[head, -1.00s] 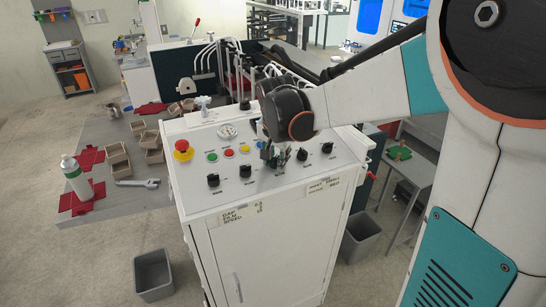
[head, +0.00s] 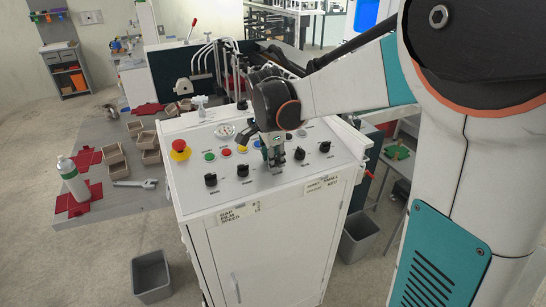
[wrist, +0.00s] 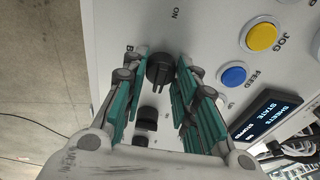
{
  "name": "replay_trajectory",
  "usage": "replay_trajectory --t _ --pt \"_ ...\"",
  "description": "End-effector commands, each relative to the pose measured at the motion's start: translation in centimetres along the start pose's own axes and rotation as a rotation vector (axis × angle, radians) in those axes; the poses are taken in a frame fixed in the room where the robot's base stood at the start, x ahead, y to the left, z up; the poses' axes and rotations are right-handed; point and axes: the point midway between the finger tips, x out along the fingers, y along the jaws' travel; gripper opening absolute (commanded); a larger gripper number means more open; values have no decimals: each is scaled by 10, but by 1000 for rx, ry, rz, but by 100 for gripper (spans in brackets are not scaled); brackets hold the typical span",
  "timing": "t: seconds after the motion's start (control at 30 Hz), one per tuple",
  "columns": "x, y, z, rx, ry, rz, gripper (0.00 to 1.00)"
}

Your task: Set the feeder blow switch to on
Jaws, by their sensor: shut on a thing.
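The feeder blow switch looks to be the black rotary knob (wrist: 160,70) between my fingertips in the wrist view. An "ON" label is printed above it there, and a label starting with "B" is partly hidden beside it. My gripper (wrist: 161,67) is shut on this knob, with a teal finger on each side. I cannot tell which position its pointer marks. In the head view my gripper (head: 274,158) is down at the sloped white control panel (head: 222,196), and it hides the knob.
Black knobs (head: 211,180) stand left of my gripper and more (head: 299,153) stand right. A red emergency button (head: 180,148) and coloured push buttons (head: 209,156) share the panel. The wrist view shows a yellow jog button (wrist: 262,37) and a blue feed button (wrist: 233,77).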

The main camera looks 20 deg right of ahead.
Motion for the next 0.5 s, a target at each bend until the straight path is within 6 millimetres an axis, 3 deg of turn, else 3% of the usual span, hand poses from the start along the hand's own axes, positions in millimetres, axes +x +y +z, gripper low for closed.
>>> replay_trajectory --t 0.43,0.47,0.5 --pt "0 0 0 11 0 3 3" --pt "0 0 0 11 0 3 29" --pt "0 0 0 11 0 3 38"
